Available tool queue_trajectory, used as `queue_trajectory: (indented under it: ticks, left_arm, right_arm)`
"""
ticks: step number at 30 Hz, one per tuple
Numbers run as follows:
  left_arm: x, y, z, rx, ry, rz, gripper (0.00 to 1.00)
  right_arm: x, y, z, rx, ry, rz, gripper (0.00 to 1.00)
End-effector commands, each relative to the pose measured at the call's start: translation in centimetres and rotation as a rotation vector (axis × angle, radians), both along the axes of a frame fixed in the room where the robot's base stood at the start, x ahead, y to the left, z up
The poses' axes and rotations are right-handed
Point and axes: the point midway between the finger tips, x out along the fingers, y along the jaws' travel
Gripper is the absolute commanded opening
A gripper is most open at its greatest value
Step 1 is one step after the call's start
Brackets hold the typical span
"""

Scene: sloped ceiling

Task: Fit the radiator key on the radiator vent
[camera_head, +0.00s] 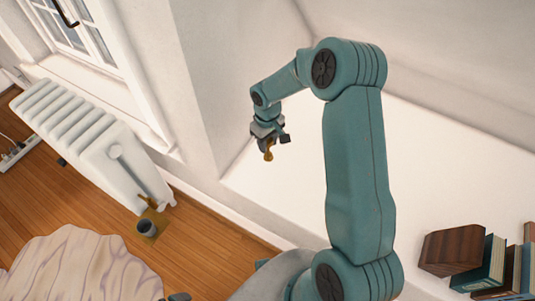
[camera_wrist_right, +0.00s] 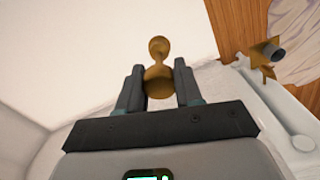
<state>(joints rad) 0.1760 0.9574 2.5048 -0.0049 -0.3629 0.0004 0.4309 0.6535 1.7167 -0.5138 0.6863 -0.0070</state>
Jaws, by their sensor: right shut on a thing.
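My right gripper (camera_head: 268,138) is shut on the brass radiator key (camera_wrist_right: 159,78) and holds it in the air. In the right wrist view the key's body is between the two fingers and its rounded end sticks out beyond them. The key also shows as a small gold shape in the head view (camera_head: 268,154). The white radiator (camera_head: 88,135) stands under the window, well left of the gripper. A brass part (camera_head: 151,203) shows at its near lower end; I cannot tell whether this is the vent. My left gripper is not clearly visible.
A grey cup-like thing (camera_head: 147,228) is on a brownish square by the radiator's near end. A pale rug (camera_head: 80,268) lies on the wood floor. A wall corner juts out between radiator and gripper. Books (camera_head: 487,262) stand at the lower right.

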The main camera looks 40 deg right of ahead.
Motion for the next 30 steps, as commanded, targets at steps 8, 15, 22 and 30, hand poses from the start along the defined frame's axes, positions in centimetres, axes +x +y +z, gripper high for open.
queue_trajectory:
  ticks: [8, 15, 22, 30]
  left_arm:
    - [0.0, 0.0, 0.5, 0.000, 0.000, 0.000, 0.99]
    - [0.0, 0.0, 0.6, 0.000, 0.000, 0.000, 0.99]
    - [0.0, 0.0, 0.6, 0.000, 0.000, 0.000, 0.99]
    - [0.0, 0.0, 4.2, 0.000, 0.000, 0.000, 0.99]
  right_arm:
    - [0.1, 0.0, 5.5, -0.001, -0.002, 0.001, 0.02]
    - [0.0, 0.0, 6.5, 0.000, 0.000, 0.000, 0.02]
    - [0.0, 0.1, 6.4, 0.000, 0.001, 0.001, 0.02]
    - [-0.1, 7.9, 5.9, -0.024, 0.012, 0.018, 0.02]
